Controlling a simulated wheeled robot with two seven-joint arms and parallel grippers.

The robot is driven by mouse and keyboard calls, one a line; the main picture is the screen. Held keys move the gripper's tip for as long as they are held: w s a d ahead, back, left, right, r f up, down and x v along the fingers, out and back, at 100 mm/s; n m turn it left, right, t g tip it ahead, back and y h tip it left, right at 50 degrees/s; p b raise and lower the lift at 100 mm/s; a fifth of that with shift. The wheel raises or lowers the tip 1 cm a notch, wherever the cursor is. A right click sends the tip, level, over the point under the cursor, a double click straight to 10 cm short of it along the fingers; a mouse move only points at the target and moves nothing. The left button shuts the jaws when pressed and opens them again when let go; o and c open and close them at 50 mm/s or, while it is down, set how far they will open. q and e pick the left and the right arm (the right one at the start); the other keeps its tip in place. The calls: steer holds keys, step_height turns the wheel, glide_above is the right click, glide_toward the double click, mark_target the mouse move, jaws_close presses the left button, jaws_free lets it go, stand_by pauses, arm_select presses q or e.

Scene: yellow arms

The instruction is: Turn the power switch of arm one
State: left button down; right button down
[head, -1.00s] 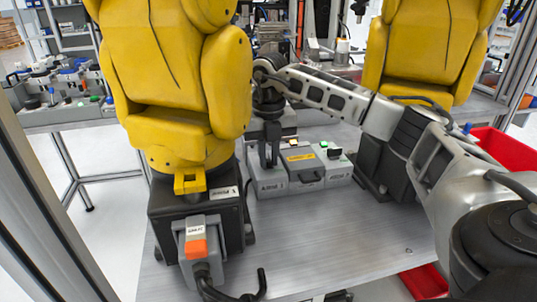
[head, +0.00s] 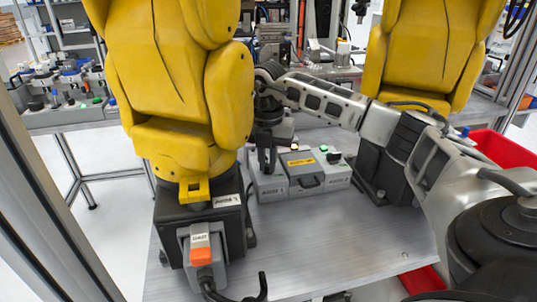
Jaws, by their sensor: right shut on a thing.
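A grey control box (head: 270,188) with a label, too small to read surely, stands at the left of a row on the metal table. My right gripper (head: 267,168) points down over its top and is shut on the power switch there; the fingers hide the switch. The right box (head: 334,172) of the row has a small switch with green and white parts (head: 333,156) on top. The yellow arm on the left (head: 175,90) stands on a dark base (head: 238,224) just left of the row. My left gripper is out of view.
A middle grey box (head: 303,178) with a yellow label sits between the two. A second yellow arm (head: 425,60) stands at the right behind my right arm. An orange-topped grey connector (head: 201,253) is on the left base. The table's front (head: 340,240) is clear.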

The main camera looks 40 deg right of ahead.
steer(key=m+p, duration=0.1)
steer(key=m, duration=0.2)
steer(key=shift+w+r+m+p, duration=0.2)
steer(key=shift+m+p, duration=0.2)
steer(key=m+p, duration=0.1)
steer(key=m, duration=0.1)
steer(key=m+p, duration=0.1)
steer(key=m, duration=0.1)
steer(key=shift+w+m, duration=0.2)
steer(key=shift+m, duration=0.1)
steer(key=m+p, duration=0.1)
steer(key=m, duration=0.2)
steer(key=shift+w+p, duration=0.1)
steer(key=shift+p, duration=0.2)
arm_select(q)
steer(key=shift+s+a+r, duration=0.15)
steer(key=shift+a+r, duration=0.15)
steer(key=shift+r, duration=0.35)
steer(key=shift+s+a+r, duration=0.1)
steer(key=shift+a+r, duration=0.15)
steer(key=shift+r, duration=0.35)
arm_select(e)
steer(key=shift+f+m, duration=0.1)
steer(key=shift+m, duration=0.5)
steer(key=shift+d, duration=0.1)
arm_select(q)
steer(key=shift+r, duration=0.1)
arm_select(e)
steer(key=c, duration=1.5)
jaws_free()
